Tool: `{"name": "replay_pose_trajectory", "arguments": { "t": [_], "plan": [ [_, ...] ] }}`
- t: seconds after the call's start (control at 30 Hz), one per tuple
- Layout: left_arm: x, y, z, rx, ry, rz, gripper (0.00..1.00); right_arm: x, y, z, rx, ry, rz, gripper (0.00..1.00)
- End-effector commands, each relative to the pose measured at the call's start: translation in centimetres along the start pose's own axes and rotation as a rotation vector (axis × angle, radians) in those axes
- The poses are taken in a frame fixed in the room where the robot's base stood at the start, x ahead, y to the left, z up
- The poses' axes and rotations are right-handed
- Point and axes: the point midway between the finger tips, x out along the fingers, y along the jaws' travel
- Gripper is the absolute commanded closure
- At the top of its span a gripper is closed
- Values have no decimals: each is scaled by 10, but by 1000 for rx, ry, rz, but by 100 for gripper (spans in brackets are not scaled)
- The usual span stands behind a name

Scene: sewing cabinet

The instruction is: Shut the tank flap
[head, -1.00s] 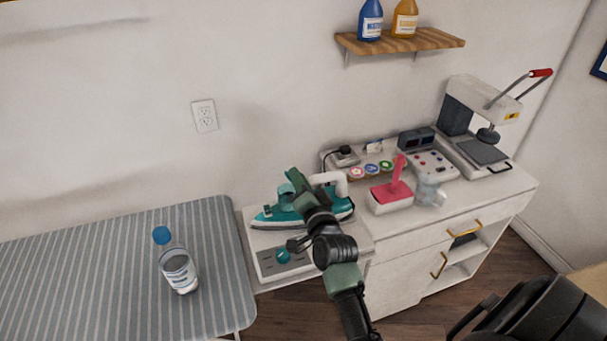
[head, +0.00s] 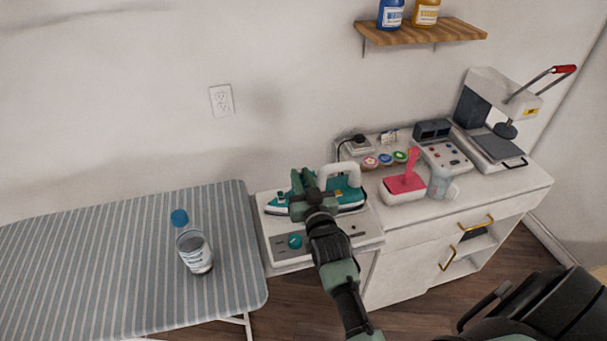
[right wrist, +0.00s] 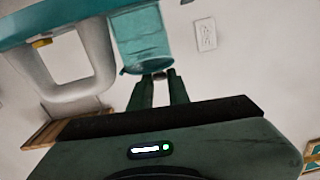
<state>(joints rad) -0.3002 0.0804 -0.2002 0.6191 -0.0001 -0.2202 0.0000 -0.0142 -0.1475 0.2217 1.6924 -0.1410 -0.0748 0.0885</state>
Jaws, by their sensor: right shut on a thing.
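The teal and white iron (head: 349,196) lies on the white soleplate rest of its base station (head: 275,251), and its white handle (right wrist: 64,87) shows at the left of the right wrist view. The tank flap (right wrist: 143,42) is a teal panel on the iron, seen close up in the right wrist view. My right gripper (head: 303,186) is at the iron's front part and partly hides it. In the right wrist view its fingertips (right wrist: 161,76) are shut at the flap's edge, with a small grey bit between them. My left gripper is in neither view.
A striped ironing board (head: 100,265) with a clear bottle (head: 194,250) stands at the left. To the right, the cabinet top holds a pink-topped box (head: 404,187), a mug (head: 440,182), thread spools (head: 386,159) and a heat press (head: 495,110). A shelf (head: 425,35) hangs above.

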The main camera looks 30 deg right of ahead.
Motion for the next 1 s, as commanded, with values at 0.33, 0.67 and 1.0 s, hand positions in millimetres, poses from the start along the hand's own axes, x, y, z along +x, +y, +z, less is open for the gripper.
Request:
{"name": "replay_pose_trajectory", "arguments": {
  "t": [0.33,0.67,1.0],
  "plan": [
    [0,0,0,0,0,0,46,0,0,4,-98,0,2,100],
    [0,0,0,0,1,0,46,0,0,6,-106,-2,2,100],
    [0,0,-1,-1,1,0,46,0,-1,6,-105,-2,1,74]
  ]
}}
